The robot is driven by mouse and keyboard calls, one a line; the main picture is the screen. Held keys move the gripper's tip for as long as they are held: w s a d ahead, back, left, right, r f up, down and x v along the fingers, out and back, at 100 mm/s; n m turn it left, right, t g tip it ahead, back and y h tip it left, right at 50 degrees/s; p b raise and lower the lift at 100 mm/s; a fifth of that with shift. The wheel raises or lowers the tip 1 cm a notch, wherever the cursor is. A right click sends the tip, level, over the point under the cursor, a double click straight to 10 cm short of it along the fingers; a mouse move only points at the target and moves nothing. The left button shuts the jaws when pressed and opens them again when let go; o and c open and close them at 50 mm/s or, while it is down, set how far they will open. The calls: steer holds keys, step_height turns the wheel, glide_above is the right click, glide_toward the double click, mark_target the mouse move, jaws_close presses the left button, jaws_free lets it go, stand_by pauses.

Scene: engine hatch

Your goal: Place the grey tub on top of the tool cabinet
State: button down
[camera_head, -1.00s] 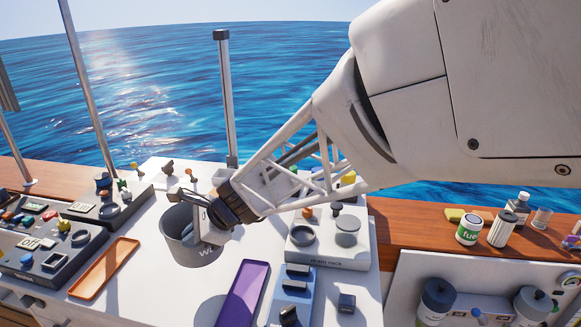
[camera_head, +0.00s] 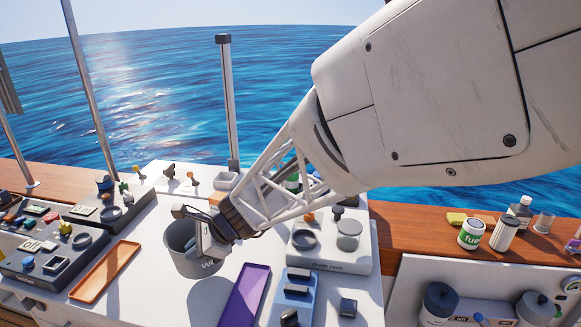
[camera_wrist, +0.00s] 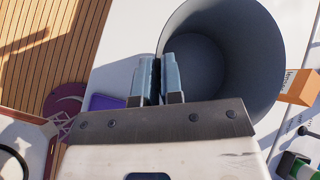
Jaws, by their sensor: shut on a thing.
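The grey tub (camera_head: 192,262), an open round bucket with white lettering partly in view, is upright over the white worktop (camera_head: 200,311). My gripper (camera_head: 204,240) is shut on the right side of its rim. In the wrist view my gripper (camera_wrist: 158,78) has its fingers pinching the left wall of the grey tub (camera_wrist: 262,75), which looks empty. A dark shadow lies on the worktop below the tub, so it seems a little raised; the gap is hard to judge. No surface is clearly marked as the tool cabinet.
An orange tray (camera_head: 105,270) lies left of the tub and a purple tray (camera_head: 243,296) right of it. Switch boxes crowd the left. A post (camera_head: 228,105) rises behind.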

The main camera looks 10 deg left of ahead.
mark_target(177, 222)
steer(key=w+a, duration=0.6)
steer(key=w+a+f, duration=0.1)
steer(key=w+a, duration=0.2)
steer(key=a, duration=0.1)
steer(key=shift+f, duration=0.1)
steer(key=shift+w+a, duration=0.1)
stand_by(0.4)
steer(key=shift+w+a, duration=0.1)
steer(key=shift+w+a+f, duration=0.15)
steer(key=shift+a+f, duration=0.05)
steer(key=shift+f, duration=1.7)
steer(key=c, duration=1.3)
jaws_free()
steer(key=shift+o, duration=0.2)
